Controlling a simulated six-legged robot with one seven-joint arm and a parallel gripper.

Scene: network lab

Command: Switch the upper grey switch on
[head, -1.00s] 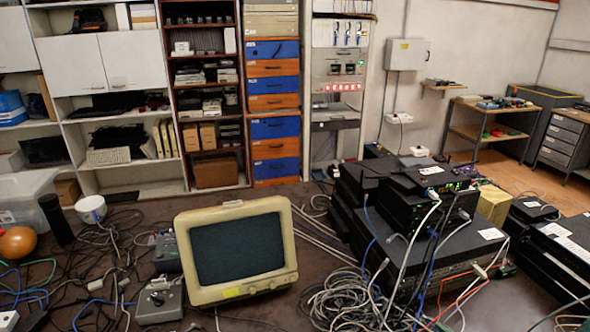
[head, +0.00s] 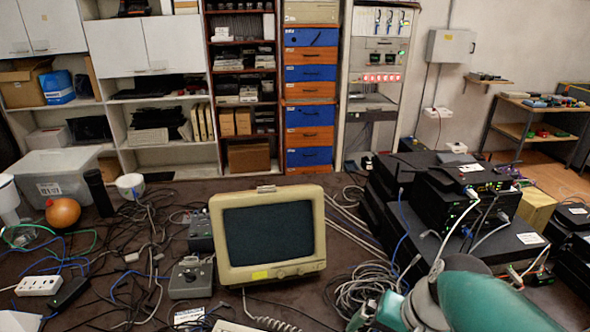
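Two small grey boxes stand left of the beige monitor: a nearer grey box (head: 191,277) with a dark knob or lever on top, and a farther grey box (head: 200,233) just above it in the picture. A grey box (head: 451,46) is also fixed to the back wall, and a rack (head: 382,60) shows a row of red-lit parts. I cannot tell which of these bears the upper grey switch, nor any switch's position. Teal and grey links of my arm show at the lower right. My gripper is not clearly visible.
The beige monitor (head: 268,238) stands in the middle of the dark table. Stacked black network devices (head: 470,210) with many cables are to its right. Tangled cables, a white power strip (head: 38,285), an orange ball (head: 62,212) and a white cup (head: 130,186) are at the left.

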